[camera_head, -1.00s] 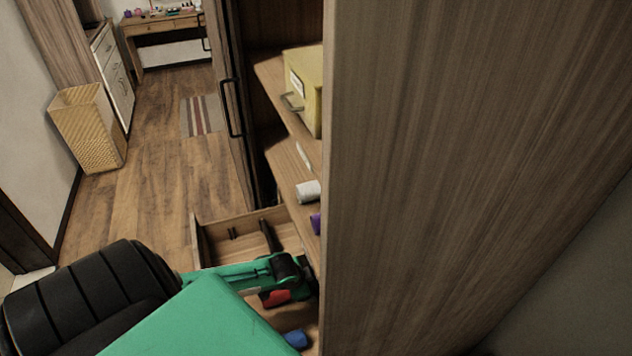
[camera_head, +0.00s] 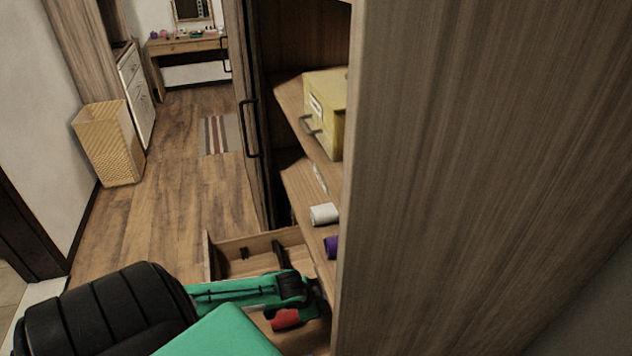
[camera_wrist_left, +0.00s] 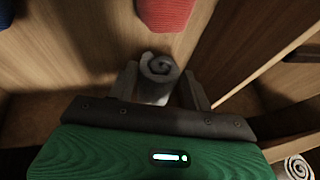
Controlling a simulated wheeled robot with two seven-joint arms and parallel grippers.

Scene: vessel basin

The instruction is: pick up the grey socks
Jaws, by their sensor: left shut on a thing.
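The grey socks (camera_wrist_left: 160,72) are a rolled bundle with a spiral end, seen in the left wrist view between the two fingers of my left gripper (camera_wrist_left: 159,90). The gripper is shut on them. In the head view my left gripper (camera_head: 312,292) reaches into the open wooden drawer (camera_head: 260,243), and the grey socks cannot be made out there. My right gripper is in neither view.
A red roll (camera_head: 288,318) lies in the drawer, also in the left wrist view (camera_wrist_left: 165,14), with a blue roll (camera_wrist_left: 5,12) beyond. White (camera_head: 324,214) and purple (camera_head: 331,248) rolls and a yellow box (camera_head: 326,115) sit on shelves. A tall wooden panel (camera_head: 480,180) fills the right.

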